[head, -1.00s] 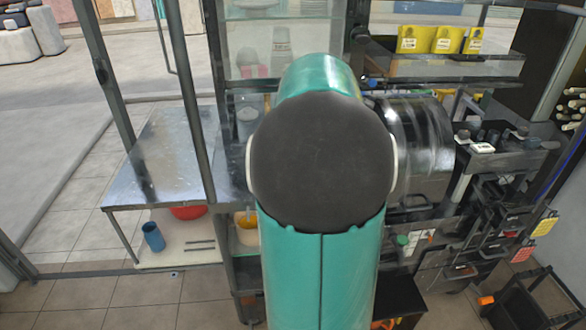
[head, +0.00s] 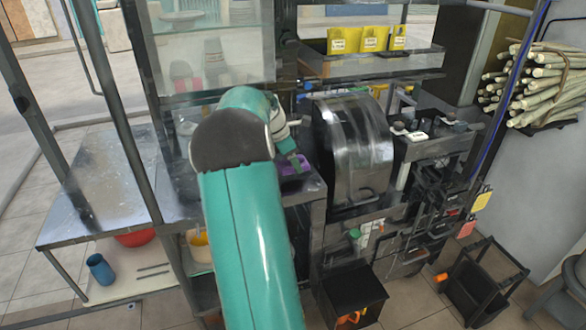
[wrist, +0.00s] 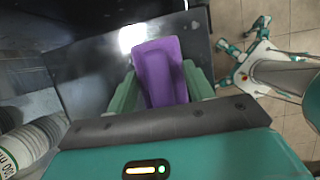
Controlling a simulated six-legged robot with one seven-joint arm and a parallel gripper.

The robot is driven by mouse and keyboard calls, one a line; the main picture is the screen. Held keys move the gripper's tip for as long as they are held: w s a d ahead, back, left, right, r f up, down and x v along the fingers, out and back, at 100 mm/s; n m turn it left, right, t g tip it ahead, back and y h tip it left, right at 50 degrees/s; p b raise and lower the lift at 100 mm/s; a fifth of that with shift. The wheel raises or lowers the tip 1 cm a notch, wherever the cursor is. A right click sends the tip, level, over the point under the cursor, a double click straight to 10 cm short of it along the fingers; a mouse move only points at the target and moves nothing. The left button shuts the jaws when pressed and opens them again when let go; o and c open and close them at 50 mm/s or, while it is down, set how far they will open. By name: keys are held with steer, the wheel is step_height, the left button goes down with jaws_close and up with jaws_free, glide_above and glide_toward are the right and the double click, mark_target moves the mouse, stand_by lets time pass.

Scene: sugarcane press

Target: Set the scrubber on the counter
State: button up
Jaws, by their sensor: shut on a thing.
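The scrubber (wrist: 160,62) is a purple block between the two green fingers of my gripper (wrist: 162,88) in the wrist view. My gripper is shut on it. In the head view the purple scrubber (head: 296,168) shows small beside my green gripper (head: 293,163), partly hidden by it. It is over the dark metal counter (head: 306,189), just left of the press. The counter (wrist: 88,78) also shows under the scrubber in the wrist view. I cannot tell whether the scrubber touches the counter.
The grey press drum (head: 355,150) stands close to the right of my gripper. A glass case (head: 210,45) is behind. A white labelled container (wrist: 28,145) is at the wrist view's lower left. A steel table (head: 105,185) is at the left.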

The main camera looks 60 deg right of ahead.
steer(key=shift+w+d+f, duration=0.1)
steer(key=shift+f, duration=1.5)
steer(key=o, duration=1.3)
steer(key=shift+f, duration=0.1)
steer(key=v, duration=1.2)
